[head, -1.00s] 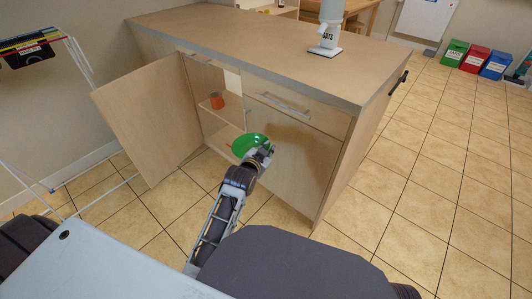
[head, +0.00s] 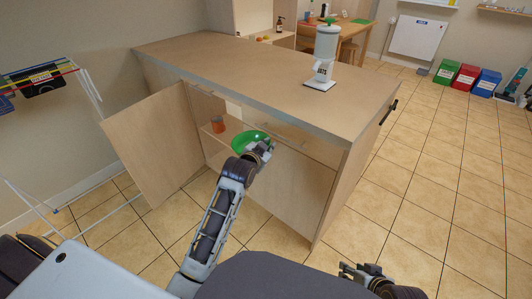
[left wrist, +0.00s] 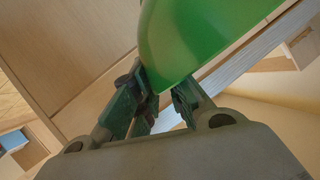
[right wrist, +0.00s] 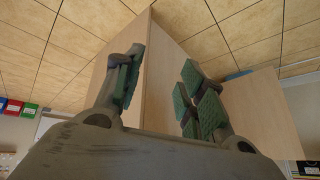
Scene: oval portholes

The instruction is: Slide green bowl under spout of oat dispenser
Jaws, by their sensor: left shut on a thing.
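The green bowl (head: 248,141) is held in front of the cabinet, below the countertop edge. My left gripper (head: 260,148) is shut on its rim. The bowl also shows close up in the left wrist view (left wrist: 195,40), between the left fingers (left wrist: 160,100). The oat dispenser (head: 324,55) is a white and grey column on a square base, standing on the countertop (head: 235,65). My right gripper (head: 365,275) is low at the bottom right of the head view. In the right wrist view its fingers (right wrist: 160,90) are spread apart with nothing between them.
The cabinet's left door (head: 155,135) stands open, and an orange can (head: 217,124) sits on the shelf inside. A drying rack (head: 80,60) is at the left. Green, red and blue bins (head: 467,75) stand by the far wall. The countertop left of the dispenser is clear.

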